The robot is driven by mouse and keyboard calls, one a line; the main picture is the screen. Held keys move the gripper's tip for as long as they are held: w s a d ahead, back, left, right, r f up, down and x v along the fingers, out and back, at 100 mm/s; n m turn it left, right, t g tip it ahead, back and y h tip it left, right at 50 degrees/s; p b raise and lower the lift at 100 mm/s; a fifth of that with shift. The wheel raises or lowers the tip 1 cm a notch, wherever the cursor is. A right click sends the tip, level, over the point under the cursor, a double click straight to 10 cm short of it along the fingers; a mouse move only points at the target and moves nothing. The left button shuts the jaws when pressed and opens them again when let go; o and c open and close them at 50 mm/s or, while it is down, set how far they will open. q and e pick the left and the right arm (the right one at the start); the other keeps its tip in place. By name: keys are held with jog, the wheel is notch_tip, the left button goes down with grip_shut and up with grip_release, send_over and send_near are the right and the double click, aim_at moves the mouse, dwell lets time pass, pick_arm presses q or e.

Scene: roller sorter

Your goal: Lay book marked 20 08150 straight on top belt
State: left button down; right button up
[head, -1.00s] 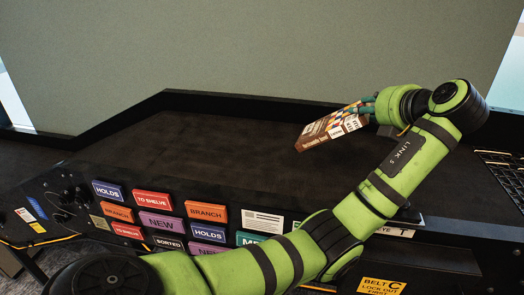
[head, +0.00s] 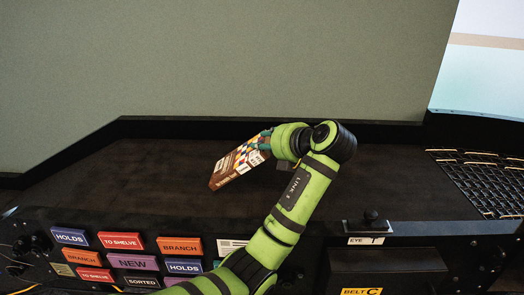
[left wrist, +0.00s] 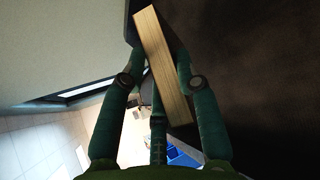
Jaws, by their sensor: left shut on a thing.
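The book (head: 236,164) has a brown, multicoloured cover and a pale label. It is tilted in the head view, over the dark top belt (head: 120,172); I cannot tell how high it is above the belt. Its number is too small to read. My left gripper (head: 267,143) is shut on one end of the book. In the left wrist view the book shows its pale page edge (left wrist: 163,65), between the green fingers of the same gripper (left wrist: 158,75). My right gripper is not in view.
A low black wall (head: 200,129) runs behind the belt. A front panel carries coloured label plates such as HOLDS (head: 70,237), and an EYE T sign (head: 366,240). A black roller grid (head: 485,180) lies at the right. The belt left of the book is clear.

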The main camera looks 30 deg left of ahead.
pick_arm(q)
jog(key=shift+s+a+f, duration=0.15)
jog(key=shift+a+f, duration=0.1)
jog(key=shift+a, duration=0.2)
notch_tip(320, 180, down, 3)
jog(key=p, duration=0.2)
jog(key=shift+p, duration=0.3)
jog(key=shift+f+b, duration=0.35)
jog(key=shift+f, duration=0.35)
jog(key=c, duration=0.9)
grip_release()
jog(key=shift+r, duration=0.1)
